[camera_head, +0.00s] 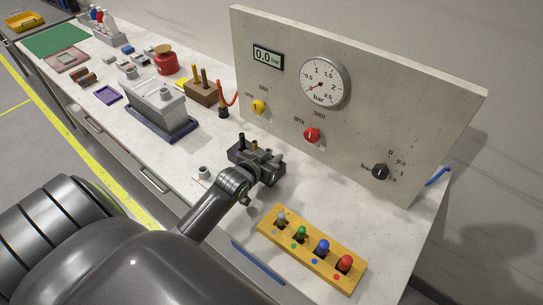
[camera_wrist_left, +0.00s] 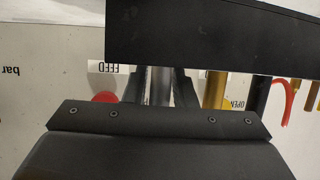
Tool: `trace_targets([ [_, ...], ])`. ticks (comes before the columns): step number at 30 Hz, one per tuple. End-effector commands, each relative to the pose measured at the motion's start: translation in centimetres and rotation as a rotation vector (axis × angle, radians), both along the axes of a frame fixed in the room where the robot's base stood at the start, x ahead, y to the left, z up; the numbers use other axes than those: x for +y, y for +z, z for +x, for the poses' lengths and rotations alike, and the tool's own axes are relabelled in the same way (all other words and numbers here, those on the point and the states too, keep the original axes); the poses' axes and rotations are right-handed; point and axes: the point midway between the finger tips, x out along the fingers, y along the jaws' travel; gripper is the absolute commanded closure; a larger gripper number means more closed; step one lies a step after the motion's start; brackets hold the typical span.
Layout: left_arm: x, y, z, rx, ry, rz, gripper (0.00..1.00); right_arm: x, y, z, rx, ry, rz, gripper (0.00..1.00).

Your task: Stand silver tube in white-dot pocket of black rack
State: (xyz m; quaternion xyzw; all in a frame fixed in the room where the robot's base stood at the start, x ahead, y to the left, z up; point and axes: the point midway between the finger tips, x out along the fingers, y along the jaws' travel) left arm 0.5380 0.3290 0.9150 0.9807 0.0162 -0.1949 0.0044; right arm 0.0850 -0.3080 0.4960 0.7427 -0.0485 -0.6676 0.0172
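The black rack (camera_head: 270,172) stands on the bench before the panel, with a black tube (camera_head: 241,141) and gold-coloured tubes upright in it. The left wrist view is upside down; there the rack (camera_wrist_left: 210,40) is a dark slab across the top. My left gripper (camera_head: 250,170) is at the rack. In the left wrist view its fingers (camera_wrist_left: 161,88) flank the silver tube (camera_wrist_left: 161,84) closely on both sides and look shut on it. The tube's far end is at or behind the rack edge; I cannot tell whether it is in a pocket. The white dot is hidden. My right gripper is out of view.
A gauge panel (camera_head: 350,110) with knobs rises behind the rack. A yellow block (camera_head: 310,252) with coloured knobs lies to the right. A grey box on a dark base (camera_head: 165,131) stands left. Bare bench shows right of the rack.

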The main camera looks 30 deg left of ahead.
Motion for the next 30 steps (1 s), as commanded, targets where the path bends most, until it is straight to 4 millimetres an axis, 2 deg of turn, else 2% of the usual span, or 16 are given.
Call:
trace_targets([
  [1, 0.0, 0.0, 0.0, 0.0, 0.0, 0.0, 0.69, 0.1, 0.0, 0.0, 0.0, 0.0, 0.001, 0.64],
  [3, 0.0, 0.0, 0.0, 0.001, 0.0, 0.0, 0.63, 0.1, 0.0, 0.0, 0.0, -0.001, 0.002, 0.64],
  [12, 0.0, 0.3, 0.0, 0.0, 0.0, 0.001, 0.63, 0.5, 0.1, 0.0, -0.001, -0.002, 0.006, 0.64],
  [15, 0.0, 0.5, -0.5, -0.001, 0.0, 0.001, 0.63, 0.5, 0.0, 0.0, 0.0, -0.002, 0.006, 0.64],
  [20, 0.0, 1.2, -2.6, 0.0, 0.001, 0.001, 0.63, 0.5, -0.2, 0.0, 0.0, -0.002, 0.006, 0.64],
  [30, -0.2, 3.5, -8.1, 0.0, -0.001, 0.002, 0.63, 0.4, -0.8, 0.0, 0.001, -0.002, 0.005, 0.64],
])
